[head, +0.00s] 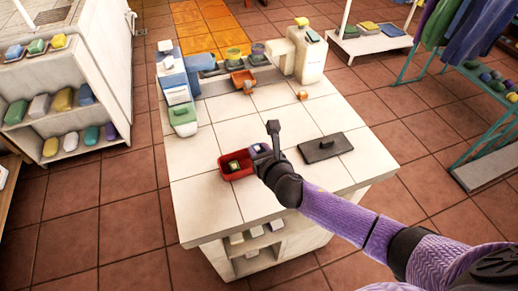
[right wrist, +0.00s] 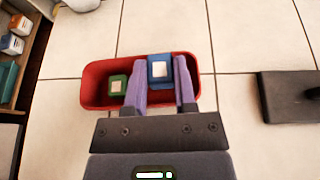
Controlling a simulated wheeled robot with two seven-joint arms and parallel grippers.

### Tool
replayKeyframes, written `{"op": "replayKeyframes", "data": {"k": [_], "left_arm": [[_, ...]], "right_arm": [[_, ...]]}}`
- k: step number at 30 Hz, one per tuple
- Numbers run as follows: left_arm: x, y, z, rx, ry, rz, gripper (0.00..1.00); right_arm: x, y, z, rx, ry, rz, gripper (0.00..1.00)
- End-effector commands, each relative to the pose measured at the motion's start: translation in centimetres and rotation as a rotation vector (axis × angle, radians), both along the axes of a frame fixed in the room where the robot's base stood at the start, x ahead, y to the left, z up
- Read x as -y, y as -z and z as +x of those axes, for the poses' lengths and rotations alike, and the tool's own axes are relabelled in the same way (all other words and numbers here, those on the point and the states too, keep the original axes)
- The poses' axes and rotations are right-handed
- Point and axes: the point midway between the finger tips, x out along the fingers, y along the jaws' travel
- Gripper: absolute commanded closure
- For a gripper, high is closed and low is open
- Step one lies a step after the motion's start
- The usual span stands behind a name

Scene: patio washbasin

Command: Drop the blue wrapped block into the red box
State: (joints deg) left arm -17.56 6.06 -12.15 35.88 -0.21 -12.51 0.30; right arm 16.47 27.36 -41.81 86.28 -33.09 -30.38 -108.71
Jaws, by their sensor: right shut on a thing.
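The red box (right wrist: 98,89) sits on the white tiled counter; it also shows in the head view (head: 240,174). A green block with a pale label (right wrist: 118,85) lies inside its left part. My right gripper (right wrist: 160,82) is shut on the blue wrapped block (right wrist: 159,70), which has a white label. In the right wrist view the block is over the right part of the red box; I cannot tell how high it is above the floor of the box. In the head view my right gripper (head: 262,150) is at the box's right side. My left gripper is not in view.
A dark flat board with a handle (head: 325,148) lies to the right of the box. A white dispenser (head: 308,57), a small orange box (head: 243,80) and blue containers stand at the back. The counter's front left (head: 205,215) is clear.

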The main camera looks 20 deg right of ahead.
Motion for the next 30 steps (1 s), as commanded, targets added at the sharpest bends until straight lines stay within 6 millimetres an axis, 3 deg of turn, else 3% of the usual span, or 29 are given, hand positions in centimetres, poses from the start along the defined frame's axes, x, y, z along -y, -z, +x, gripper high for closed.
{"op": "replayKeyframes", "data": {"k": [1, 6, 14, 17, 24, 30], "left_arm": [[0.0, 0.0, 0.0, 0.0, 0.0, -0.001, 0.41], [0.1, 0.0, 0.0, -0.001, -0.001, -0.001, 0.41], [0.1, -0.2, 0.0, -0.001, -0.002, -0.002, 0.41], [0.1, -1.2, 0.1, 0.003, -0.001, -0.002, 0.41], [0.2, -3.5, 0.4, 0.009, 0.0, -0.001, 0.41], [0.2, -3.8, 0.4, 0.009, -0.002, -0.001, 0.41]], "right_arm": [[0.0, 0.0, 0.0, 0.0, 0.0, 0.0, 0.6], [0.0, 0.0, 0.0, 0.0, 0.0, 0.0, 0.25], [0.0, -0.1, -0.3, -0.001, 0.0, 0.0, 0.25], [0.2, -1.0, -1.7, -0.002, -0.001, -0.001, 0.25], [0.7, -3.3, -7.2, -0.002, -0.002, 0.0, 0.25], [0.9, -3.8, -9.1, -0.001, 0.0, 0.0, 0.25]]}}
